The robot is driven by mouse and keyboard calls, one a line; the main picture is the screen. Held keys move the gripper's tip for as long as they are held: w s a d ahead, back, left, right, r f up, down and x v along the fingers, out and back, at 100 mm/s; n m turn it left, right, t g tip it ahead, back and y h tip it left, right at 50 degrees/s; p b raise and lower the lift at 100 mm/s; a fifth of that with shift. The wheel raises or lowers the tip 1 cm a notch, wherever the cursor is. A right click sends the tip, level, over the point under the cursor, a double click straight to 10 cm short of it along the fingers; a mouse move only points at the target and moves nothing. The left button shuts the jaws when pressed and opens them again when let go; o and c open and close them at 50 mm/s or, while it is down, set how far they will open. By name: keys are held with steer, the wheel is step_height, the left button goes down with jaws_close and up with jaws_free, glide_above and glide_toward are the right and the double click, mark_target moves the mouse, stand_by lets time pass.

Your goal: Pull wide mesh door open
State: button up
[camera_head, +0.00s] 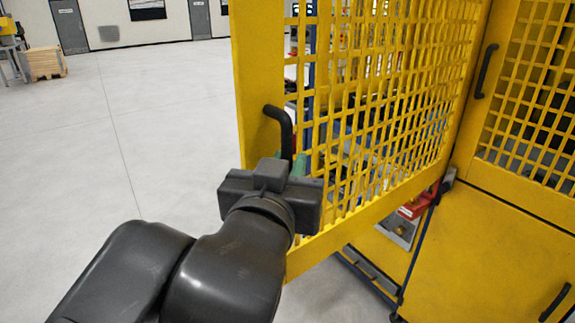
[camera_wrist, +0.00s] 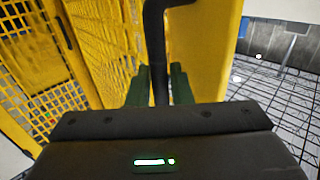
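The wide yellow mesh door (camera_head: 370,110) stands swung out from the yellow machine frame, with the inside visible behind it. Its black bar handle (camera_head: 283,125) is on the left edge of the door. My gripper (camera_head: 290,165) is at the lower part of this handle, its green fingers partly hidden behind the gripper body. In the wrist view, the handle (camera_wrist: 155,45) runs down between the two green fingers of my gripper (camera_wrist: 160,85), which sit close on either side of it. The door's yellow edge (camera_wrist: 205,60) is right behind the handle.
A second mesh door (camera_head: 535,90) with its own black handle (camera_head: 487,70) is at the right, above a yellow lower panel (camera_head: 490,260). Open grey floor (camera_head: 150,110) lies to the left. A wooden pallet stack (camera_head: 45,63) stands far left.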

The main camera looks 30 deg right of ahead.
steer(key=shift+o, duration=0.9)
steer(key=shift+s+a, duration=0.1)
steer(key=shift+s+a, duration=0.2)
steer(key=b+v, duration=0.2)
steer(key=v, duration=1.1)
steer(key=p+x, duration=0.2)
steer(key=x, duration=1.1)
steer(key=shift+w+d, duration=0.3)
steer(key=shift+f, duration=0.15)
